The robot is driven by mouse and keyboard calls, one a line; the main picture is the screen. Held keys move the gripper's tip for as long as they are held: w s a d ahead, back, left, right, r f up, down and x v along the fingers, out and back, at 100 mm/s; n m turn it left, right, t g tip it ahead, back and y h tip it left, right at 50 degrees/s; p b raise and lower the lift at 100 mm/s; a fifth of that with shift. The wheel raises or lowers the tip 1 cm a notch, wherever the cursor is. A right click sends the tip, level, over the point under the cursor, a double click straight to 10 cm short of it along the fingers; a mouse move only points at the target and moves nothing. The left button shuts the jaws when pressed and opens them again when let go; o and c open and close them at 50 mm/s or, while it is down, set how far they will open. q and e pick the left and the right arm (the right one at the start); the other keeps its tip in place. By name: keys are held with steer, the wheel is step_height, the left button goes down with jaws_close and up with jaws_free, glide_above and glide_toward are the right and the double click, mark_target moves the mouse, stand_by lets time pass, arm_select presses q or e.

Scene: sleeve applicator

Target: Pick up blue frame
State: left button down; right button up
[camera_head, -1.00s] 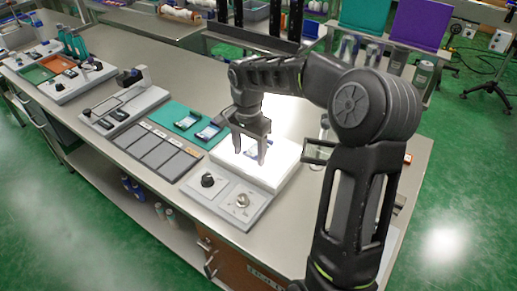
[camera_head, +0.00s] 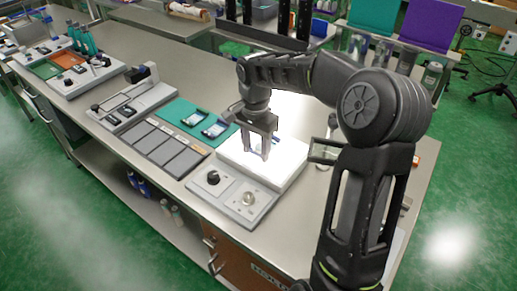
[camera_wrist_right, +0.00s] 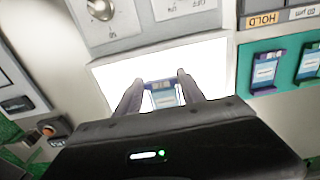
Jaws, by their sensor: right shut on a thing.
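My right gripper (camera_head: 260,148) is low over the bright white lit plate (camera_head: 290,165), its fingers pointing down. The right wrist view shows its two fingers (camera_wrist_right: 160,80) shut on a small blue frame (camera_wrist_right: 163,97) with a pale, printed middle. The frame lies between the fingertips against the glowing white surface. I cannot tell whether it touches the plate or is slightly raised. In the head view the fingers mostly hide it. My left gripper is not in view.
A grey panel with knobs (camera_head: 230,195) stands in front of the plate. Grey pads (camera_head: 165,148) lie farther left. The steel tabletop behind is mostly clear.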

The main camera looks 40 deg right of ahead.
step_height(320, 180, up, 10)
steer(key=shift+f, duration=0.25)
stand_by(0.6)
